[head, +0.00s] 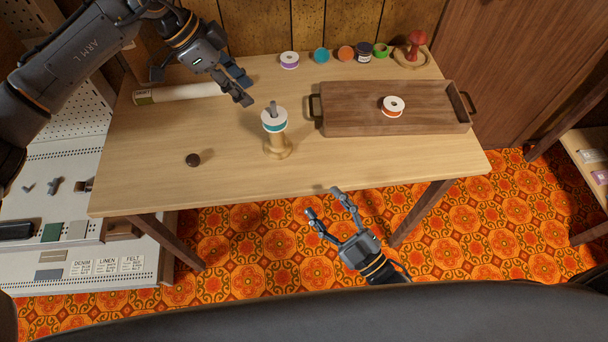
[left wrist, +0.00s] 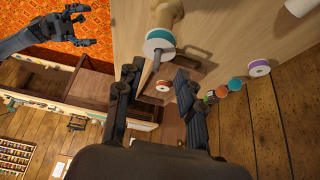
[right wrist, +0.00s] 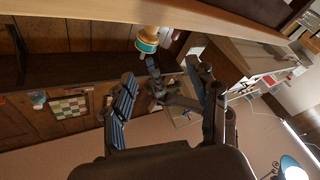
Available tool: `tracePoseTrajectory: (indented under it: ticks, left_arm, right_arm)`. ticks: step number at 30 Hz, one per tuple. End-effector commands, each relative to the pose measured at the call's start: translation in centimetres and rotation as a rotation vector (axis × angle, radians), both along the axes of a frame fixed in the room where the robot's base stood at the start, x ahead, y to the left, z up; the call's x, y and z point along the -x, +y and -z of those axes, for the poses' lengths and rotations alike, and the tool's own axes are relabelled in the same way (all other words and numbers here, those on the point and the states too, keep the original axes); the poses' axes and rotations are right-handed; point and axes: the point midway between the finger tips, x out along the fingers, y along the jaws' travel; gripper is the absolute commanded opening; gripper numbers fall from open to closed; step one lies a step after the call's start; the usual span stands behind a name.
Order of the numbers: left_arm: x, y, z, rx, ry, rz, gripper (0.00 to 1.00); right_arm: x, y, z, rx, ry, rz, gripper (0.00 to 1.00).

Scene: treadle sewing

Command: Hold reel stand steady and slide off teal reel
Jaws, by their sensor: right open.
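The turned wooden reel stand (head: 279,150) stands upright on the table, left of the tray. The teal reel (head: 273,126), white with a teal band, sits on it, and a grey peg sticks up through its top. In the left wrist view the reel (left wrist: 160,41) lies just beyond the fingertips. My left gripper (head: 246,91) is open and empty, above and to the left of the reel, apart from it. My right gripper (head: 322,202) is open and empty in front of the table edge, below and right of the stand. The right wrist view shows the reel (right wrist: 147,44) past its fingers.
A wooden tray (head: 345,122) with handles holds an orange reel (head: 393,106). Several reels and a red pincushion (head: 416,46) line the table's back. A dark round cap (head: 193,160) lies at the left, and a paper roll (head: 180,93) lies behind it. The table's front left is mostly clear.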

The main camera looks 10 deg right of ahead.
Motion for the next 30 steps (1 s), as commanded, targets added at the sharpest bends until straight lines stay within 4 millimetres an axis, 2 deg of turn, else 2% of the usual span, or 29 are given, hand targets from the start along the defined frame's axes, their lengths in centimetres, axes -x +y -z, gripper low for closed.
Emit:
tracePoseTrajectory:
  ticks: [6,13,18,24,30]
  left_arm:
    - [0.0,0.0,0.0,0.000,0.000,0.000,0.38]
    - [0.0,0.0,0.0,0.000,0.000,0.000,0.38]
    - [0.0,0.0,0.0,0.000,0.000,0.000,0.38]
    - [0.0,0.0,0.0,0.000,0.000,0.000,0.38]
    - [0.0,0.0,0.0,0.000,0.000,0.000,0.38]
  right_arm:
    - [-0.7,3.3,-1.6,0.493,-0.288,0.091,0.59]
    - [-2.2,5.1,-2.0,1.055,-0.563,0.206,0.59]
    - [-3.6,5.5,-2.4,1.485,-0.748,0.287,0.59]
    - [-5.1,5.0,-2.9,1.939,-0.911,0.347,0.59]
    - [-5.9,4.3,-3.2,2.203,-0.993,0.362,0.59]
